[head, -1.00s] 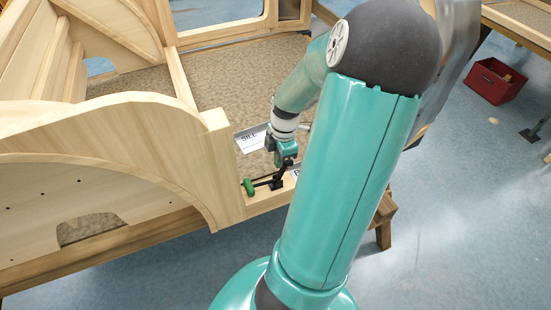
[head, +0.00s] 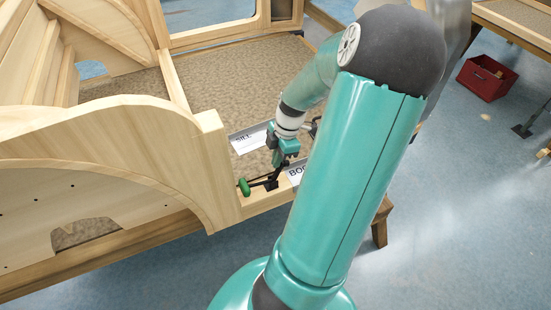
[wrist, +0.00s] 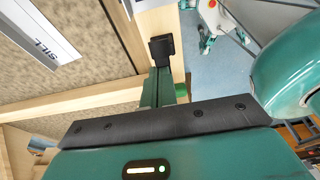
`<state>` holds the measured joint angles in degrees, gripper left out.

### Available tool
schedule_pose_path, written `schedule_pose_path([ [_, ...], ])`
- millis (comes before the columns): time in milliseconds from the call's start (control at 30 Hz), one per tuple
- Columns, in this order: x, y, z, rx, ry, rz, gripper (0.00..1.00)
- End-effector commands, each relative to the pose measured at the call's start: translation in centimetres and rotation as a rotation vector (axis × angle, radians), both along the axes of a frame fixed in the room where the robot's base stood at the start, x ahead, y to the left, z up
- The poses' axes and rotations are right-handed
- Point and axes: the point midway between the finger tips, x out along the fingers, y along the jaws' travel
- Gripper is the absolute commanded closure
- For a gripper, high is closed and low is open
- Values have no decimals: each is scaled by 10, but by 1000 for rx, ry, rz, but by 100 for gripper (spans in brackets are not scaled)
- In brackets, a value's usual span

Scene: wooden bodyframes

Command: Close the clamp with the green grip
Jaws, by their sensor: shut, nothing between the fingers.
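The clamp (head: 271,183) is black with a green grip (head: 244,187). It sits on the front wooden rail beside the upright end of the curved panel. Its bar lies low, close to level, with the grip pointing left. My gripper (head: 279,168) is shut and empty, just above and slightly right of the clamp's black body; whether it touches is too small to tell. In the wrist view my shut fingers (wrist: 162,50) reach over the wood edge, and a bit of the green grip (wrist: 213,92) shows to their right, mostly hidden behind my gripper body.
A sheet marked SILL (head: 248,141) lies behind my gripper, and another label (head: 295,173) is partly hidden by my arm. The curved wooden panel (head: 120,140) stands left. A red bin (head: 487,78) stands on the floor at the back right. Blue floor (head: 450,230) is free on the right.

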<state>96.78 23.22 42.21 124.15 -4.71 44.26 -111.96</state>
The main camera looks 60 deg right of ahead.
Motion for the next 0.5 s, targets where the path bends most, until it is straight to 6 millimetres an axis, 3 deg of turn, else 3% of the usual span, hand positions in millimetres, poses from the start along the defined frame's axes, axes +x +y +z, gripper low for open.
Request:
schedule_pose_path([
  [500,-17,-29,-14,317,-191,-7,100],
])
